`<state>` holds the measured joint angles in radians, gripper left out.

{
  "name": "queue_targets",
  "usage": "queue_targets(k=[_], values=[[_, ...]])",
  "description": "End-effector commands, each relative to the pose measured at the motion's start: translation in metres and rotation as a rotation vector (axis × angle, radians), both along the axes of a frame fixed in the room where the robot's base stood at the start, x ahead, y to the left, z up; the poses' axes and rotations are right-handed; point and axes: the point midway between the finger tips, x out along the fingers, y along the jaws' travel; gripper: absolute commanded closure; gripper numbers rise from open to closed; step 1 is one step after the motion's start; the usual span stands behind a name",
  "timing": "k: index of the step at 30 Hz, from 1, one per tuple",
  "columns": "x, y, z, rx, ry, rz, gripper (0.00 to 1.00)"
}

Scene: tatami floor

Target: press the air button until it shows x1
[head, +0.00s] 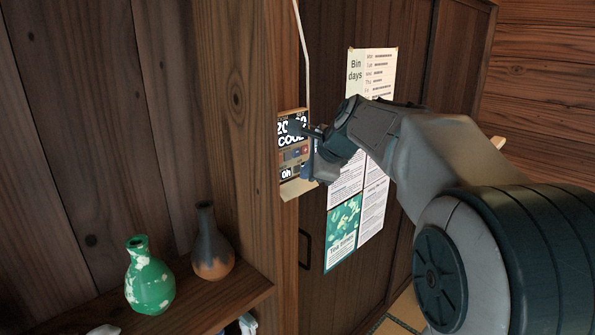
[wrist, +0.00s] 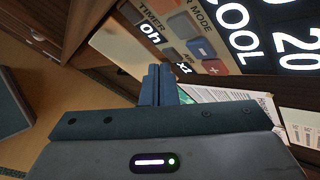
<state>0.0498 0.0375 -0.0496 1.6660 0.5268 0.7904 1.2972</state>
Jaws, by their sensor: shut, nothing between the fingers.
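The wall control panel (head: 283,172) hangs on the wooden post in the head view, its lit display reading 20 and COOL. In the wrist view the panel (wrist: 240,68) appears turned sideways, with MODE and TIMER labels, a blue minus button (wrist: 201,48), an orange plus button (wrist: 215,67) and a 0h readout (wrist: 150,34). A small readout (wrist: 184,69) beside the fingertips shows x1. My gripper (wrist: 158,68) is shut and empty, its fingertips at the panel's lower right corner; it also shows in the head view (head: 305,172). I cannot tell whether it touches; the air button's label is not readable.
Posters (head: 372,75) hang on the wooden wall right of the panel, behind my arm. A green vase (head: 149,280) and a brown vase (head: 212,250) stand on a shelf at lower left. A cable (head: 303,50) runs above the panel.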

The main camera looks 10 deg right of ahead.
Motion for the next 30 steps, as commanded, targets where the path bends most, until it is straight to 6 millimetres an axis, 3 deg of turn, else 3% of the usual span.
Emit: queue_targets(k=[16, 30], values=[[-0.008, -0.006, -0.001, -0.001, -0.001, -0.001, 1.00], [-0.043, -0.032, -0.001, 0.000, 0.000, -0.002, 1.00]])
